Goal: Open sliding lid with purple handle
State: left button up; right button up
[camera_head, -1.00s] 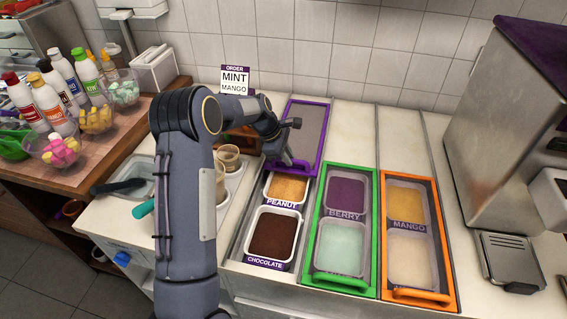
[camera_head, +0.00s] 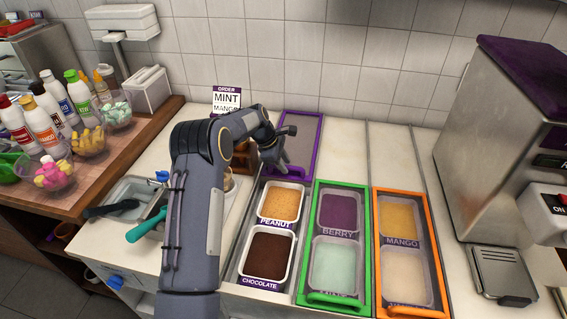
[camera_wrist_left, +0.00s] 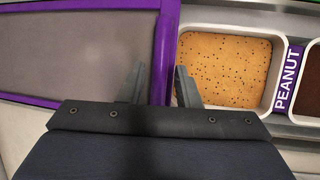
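The sliding lid with the purple frame (camera_head: 318,147) is at the back of its track, behind the peanut tub (camera_head: 281,204) and the chocolate tub (camera_head: 268,257), which are both uncovered. My left gripper (camera_head: 277,172) is at the lid's front edge. In the left wrist view the fingers of my left gripper (camera_wrist_left: 160,86) stand apart, one on each side of the purple front bar (camera_wrist_left: 166,50). I cannot make out firm contact on both sides. The peanut tub (camera_wrist_left: 226,68) lies just to the right of the bar. My right gripper is not in view.
The green-framed lid (camera_head: 364,245) covers the berry and mint tubs; the orange-framed lid (camera_head: 430,245) covers the mango and another tub. A steel machine (camera_head: 505,150) stands at the right. Bottles and bowls crowd the wooden counter (camera_head: 130,150) at the left.

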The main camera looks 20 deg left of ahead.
pick_arm(q)
jog(key=shift+o, duration=0.6)
jog(key=b+v, duration=0.1)
jog(key=v, duration=0.6)
jog(key=shift+a+r, duration=0.2)
jog(key=shift+r, duration=0.1)
jog(key=shift+s, duration=0.1)
